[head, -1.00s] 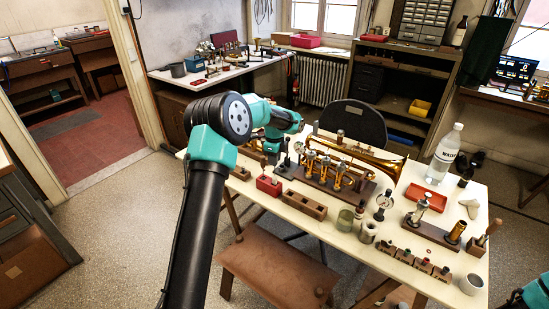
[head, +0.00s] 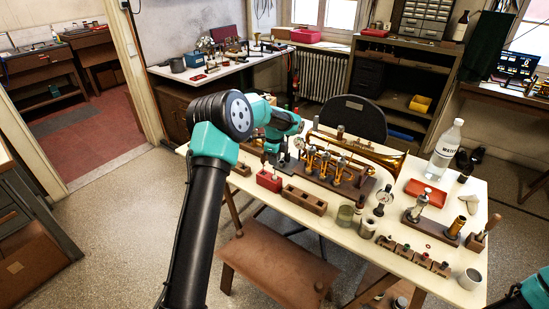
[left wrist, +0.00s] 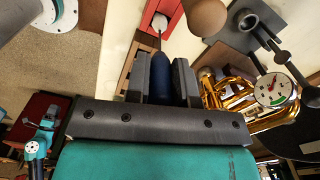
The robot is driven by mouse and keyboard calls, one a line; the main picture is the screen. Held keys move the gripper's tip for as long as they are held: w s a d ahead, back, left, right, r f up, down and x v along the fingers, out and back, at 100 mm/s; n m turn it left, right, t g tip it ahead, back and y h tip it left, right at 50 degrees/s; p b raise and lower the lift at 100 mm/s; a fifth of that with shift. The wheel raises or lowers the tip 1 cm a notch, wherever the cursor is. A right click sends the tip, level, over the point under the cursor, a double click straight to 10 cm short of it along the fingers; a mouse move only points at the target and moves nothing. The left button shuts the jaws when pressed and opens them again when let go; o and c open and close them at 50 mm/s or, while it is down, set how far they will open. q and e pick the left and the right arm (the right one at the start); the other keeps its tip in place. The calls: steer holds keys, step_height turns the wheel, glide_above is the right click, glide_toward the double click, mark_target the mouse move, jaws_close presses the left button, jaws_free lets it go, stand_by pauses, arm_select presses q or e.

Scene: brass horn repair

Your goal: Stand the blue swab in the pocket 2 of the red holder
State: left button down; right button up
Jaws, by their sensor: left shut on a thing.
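The blue swab (left wrist: 158,76) is between the two fingers of my left gripper (left wrist: 162,78) in the left wrist view, and the gripper is shut on it. A thin shaft leads from its blue part towards a pale tip at the red holder (left wrist: 172,10). I cannot tell whether the tip is inside a pocket or just over it. In the head view, the red holder (head: 268,181) stands near the table's left front edge. My left gripper (head: 273,151) is just above and behind it there, and its fingers are small and partly hidden. My right gripper is out of view.
A wooden block with holes (head: 304,199) lies right of the holder. A dark stand (left wrist: 265,30) and a dial gauge (left wrist: 273,89) are close to my left gripper. The brass horn (head: 365,150) and a valve rack (head: 335,180) stand farther right.

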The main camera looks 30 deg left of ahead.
arm_select(q)
steer(key=shift+f, duration=1)
steer(key=c, duration=0.9)
jaws_free()
steer(key=shift+r, duration=0.1)
step_height(320, 180, up, 17)
steer(key=shift+r, duration=0.15)
steer(key=shift+a, duration=0.1)
